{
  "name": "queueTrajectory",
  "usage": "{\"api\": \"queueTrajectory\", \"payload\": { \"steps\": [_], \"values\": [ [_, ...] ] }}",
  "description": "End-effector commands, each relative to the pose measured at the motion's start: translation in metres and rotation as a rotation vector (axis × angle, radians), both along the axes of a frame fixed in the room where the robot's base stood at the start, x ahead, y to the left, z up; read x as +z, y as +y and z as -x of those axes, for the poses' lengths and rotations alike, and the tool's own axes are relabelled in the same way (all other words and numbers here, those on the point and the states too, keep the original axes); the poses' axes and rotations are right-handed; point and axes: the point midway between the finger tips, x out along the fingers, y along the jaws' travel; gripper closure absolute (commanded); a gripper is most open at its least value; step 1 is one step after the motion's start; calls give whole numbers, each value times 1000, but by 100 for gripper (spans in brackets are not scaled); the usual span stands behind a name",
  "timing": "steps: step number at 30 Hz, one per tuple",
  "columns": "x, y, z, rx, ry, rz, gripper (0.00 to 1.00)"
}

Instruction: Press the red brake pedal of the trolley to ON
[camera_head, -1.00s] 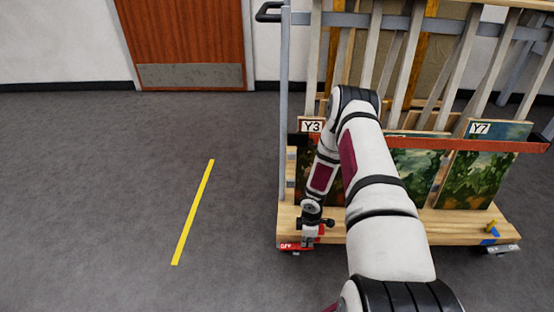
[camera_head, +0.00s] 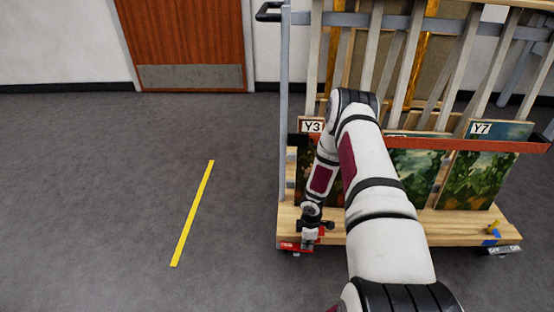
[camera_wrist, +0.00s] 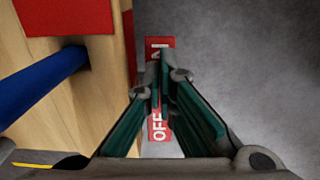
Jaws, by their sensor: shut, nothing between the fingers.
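The red brake pedal (camera_head: 287,246) sits at the front left lower corner of the trolley (camera_head: 390,233). In the wrist view the pedal (camera_wrist: 158,136) reads OFF at its near end. Its far end carries white lettering that my fingers partly cover. My gripper (camera_head: 308,246) points down over the pedal. In the wrist view my gripper (camera_wrist: 161,75) is shut and empty, its fingertips over the pedal's middle to far part. I cannot tell whether the fingertips touch the pedal.
A grey pedal (camera_head: 503,250) is at the trolley's right corner, near a yellow and blue item (camera_head: 491,232). Paintings (camera_head: 484,165) stand on the deck behind a red bar (camera_head: 450,143). A blue rod (camera_wrist: 40,84) lies left of my fingers. Floor left is clear, with a yellow line (camera_head: 193,212).

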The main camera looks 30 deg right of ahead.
Motion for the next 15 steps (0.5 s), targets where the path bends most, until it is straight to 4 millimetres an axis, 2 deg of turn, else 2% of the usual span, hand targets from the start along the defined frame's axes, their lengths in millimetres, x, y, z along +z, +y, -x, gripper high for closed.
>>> {"api": "queueTrajectory", "payload": {
  "steps": [15],
  "values": [
    [38,0,0,1,0,0,100]
  ]
}}
